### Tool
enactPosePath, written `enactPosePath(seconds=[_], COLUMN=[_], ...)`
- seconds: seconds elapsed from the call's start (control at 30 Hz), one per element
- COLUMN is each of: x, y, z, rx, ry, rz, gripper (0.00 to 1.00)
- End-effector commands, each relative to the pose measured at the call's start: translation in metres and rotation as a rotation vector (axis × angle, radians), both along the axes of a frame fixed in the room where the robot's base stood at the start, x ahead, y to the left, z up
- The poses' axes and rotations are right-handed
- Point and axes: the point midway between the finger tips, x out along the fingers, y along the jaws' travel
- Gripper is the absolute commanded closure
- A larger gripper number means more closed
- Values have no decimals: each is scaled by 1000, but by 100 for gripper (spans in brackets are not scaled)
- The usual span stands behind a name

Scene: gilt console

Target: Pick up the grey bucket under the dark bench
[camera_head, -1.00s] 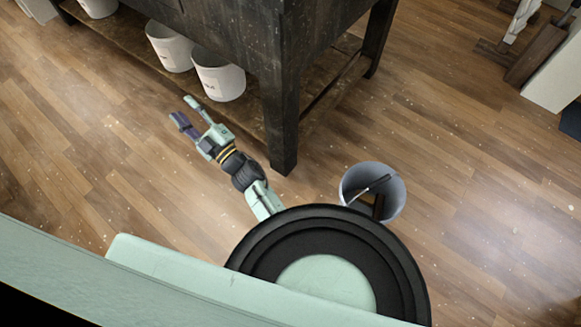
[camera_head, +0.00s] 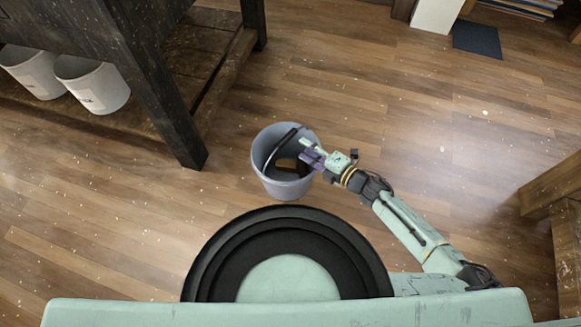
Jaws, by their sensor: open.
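The grey bucket (camera_head: 286,191) stands upright on the wooden floor, beside the front leg of the dark bench (camera_head: 150,84) rather than under it. Its dark handle lies across the opening, and something brown shows inside. My gripper (camera_head: 309,152) is open at the bucket's right rim, with its purple finger overlapping the rim in the picture. I cannot tell whether it touches the bucket or whether the rim lies between the fingers. The second finger is hard to make out.
Two white buckets (camera_head: 100,88) (camera_head: 38,72) stand on the bench's low shelf at the left. A wooden piece of furniture (camera_head: 548,187) is at the right edge. A dark mat (camera_head: 477,39) lies at the back right. The floor behind the bucket is clear.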

Motion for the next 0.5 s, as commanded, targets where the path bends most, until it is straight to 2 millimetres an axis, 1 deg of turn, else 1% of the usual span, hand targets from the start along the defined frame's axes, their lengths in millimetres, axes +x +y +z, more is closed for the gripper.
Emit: enactPosePath(seconds=[0.03, 0.1, 0.2, 0.37, 0.5], x=[6, 14, 22, 29, 42], y=[10, 17, 24, 33, 49], z=[-2, -4, -6, -9, -13], rx=[3, 3, 2, 3, 3], ry=[1, 0, 0, 1, 1], rz=[5, 4, 2, 4, 5], gripper=[59, 59, 59, 59, 59])
